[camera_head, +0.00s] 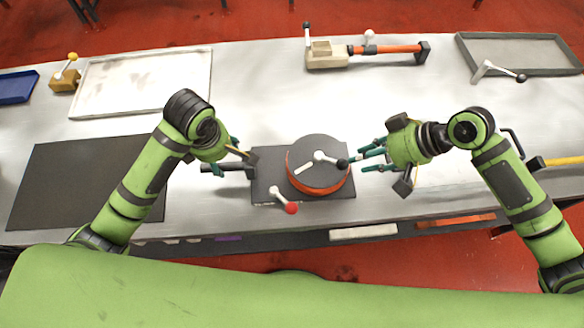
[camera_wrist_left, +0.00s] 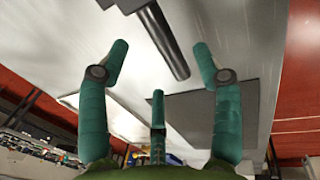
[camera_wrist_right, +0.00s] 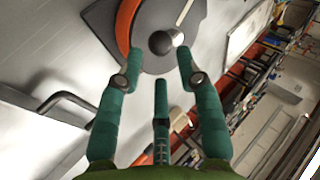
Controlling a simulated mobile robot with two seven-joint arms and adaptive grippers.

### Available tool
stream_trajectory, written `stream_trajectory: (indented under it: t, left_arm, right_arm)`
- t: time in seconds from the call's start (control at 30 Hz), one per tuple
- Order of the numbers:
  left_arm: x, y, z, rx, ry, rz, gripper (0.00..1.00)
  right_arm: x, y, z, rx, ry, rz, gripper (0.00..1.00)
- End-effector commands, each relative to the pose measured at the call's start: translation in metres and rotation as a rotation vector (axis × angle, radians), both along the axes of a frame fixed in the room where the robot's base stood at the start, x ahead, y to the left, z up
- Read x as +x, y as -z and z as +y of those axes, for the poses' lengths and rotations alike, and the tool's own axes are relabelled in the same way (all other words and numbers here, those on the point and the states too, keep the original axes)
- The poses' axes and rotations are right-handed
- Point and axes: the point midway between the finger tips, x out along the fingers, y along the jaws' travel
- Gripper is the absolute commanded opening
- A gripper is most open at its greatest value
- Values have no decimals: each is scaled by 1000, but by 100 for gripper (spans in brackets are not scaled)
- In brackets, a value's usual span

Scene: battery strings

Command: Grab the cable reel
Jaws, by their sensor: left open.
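The cable reel (camera_head: 312,180) is a dark round disc with an orange side, on a dark grey base plate (camera_head: 262,184) on the table. A white crank with a black ball knob (camera_head: 342,163) lies across its top. My right gripper (camera_head: 366,158) is open at the reel's right; in the right wrist view the knob (camera_wrist_right: 160,43) is just beyond and between its fingertips, and the orange side (camera_wrist_right: 125,25) is close by. My left gripper (camera_head: 222,158) is open at the left by a dark bar (camera_head: 236,166) of the base; in the left wrist view the bar (camera_wrist_left: 166,45) points between its fingers.
A red-knobbed lever (camera_head: 284,200) stands at the base's front. A dark mat (camera_head: 75,190) lies left, a white tray (camera_head: 140,75) behind it. A clamp with an orange bar (camera_head: 385,49) and a grey tray (camera_head: 520,70) are at the back. The table behind the reel is clear.

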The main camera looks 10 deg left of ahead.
Motion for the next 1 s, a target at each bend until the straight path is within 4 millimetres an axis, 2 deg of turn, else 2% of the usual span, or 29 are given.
stream_trajectory:
  t: [0.17,0.5,0.67,0.93,0.97,1.0]
  left_arm:
    - [2,15,1,2,2,4,65]
    - [11,60,3,3,1,3,65]
    - [13,69,2,1,2,0,65]
    - [14,69,2,1,2,-1,65]
    - [14,69,2,1,2,-1,53]
    - [14,69,2,1,2,-1,37]
  right_arm:
    - [1,12,10,2,-1,3,36]
    - [6,47,39,2,0,1,36]
    - [7,54,44,0,-1,-1,36]
    - [7,55,44,0,-1,-1,36]
    - [7,55,44,0,-1,-1,24]
    - [7,55,44,0,-1,-1,8]
